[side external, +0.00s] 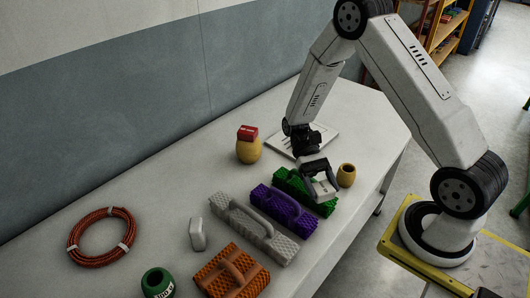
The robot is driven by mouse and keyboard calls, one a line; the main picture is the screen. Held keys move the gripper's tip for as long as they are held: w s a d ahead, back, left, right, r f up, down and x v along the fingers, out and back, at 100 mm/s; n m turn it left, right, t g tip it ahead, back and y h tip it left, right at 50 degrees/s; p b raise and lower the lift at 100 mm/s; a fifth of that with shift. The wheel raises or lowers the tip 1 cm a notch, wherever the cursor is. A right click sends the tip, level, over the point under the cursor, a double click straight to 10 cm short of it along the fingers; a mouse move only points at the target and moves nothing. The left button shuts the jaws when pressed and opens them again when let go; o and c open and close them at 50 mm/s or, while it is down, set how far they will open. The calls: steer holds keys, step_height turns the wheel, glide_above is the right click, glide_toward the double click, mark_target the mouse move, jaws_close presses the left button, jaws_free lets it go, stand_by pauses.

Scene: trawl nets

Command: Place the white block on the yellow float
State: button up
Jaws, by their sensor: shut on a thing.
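My gripper (321,187) is shut on a white block (324,190). It holds the block over the right end of the green brush-like block; I cannot tell how high above it. A rounded yellow float (248,151) stands behind and to the left, with a red block (247,133) on its top. A smaller yellow float (347,177) with a dark opening on top stands just right of my gripper. A second whitish block (197,235) stands upright on the table at the left.
Green (291,182), purple (283,209), grey (253,228) and orange (231,273) brush-like blocks lie in a row on the table (155,200). An orange rope coil (101,236) and a green float (157,282) are at left. A white plate (318,137) lies behind my gripper.

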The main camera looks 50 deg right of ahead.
steer(key=s+d+f+n+g+h, duration=0.1)
steer(key=s+d+n+g+h, duration=0.15)
steer(key=d+n+h, duration=0.3)
steer(key=n+t+h, duration=0.9)
steer(key=n+h, duration=0.5)
glide_above(347, 169)
steer(key=shift+w+d+r+y, duration=0.1)
steer(key=shift+y, duration=0.15)
steer(key=shift+f, duration=2.25)
steer(key=shift+f, duration=1.75)
steer(key=shift+f, duration=0.15)
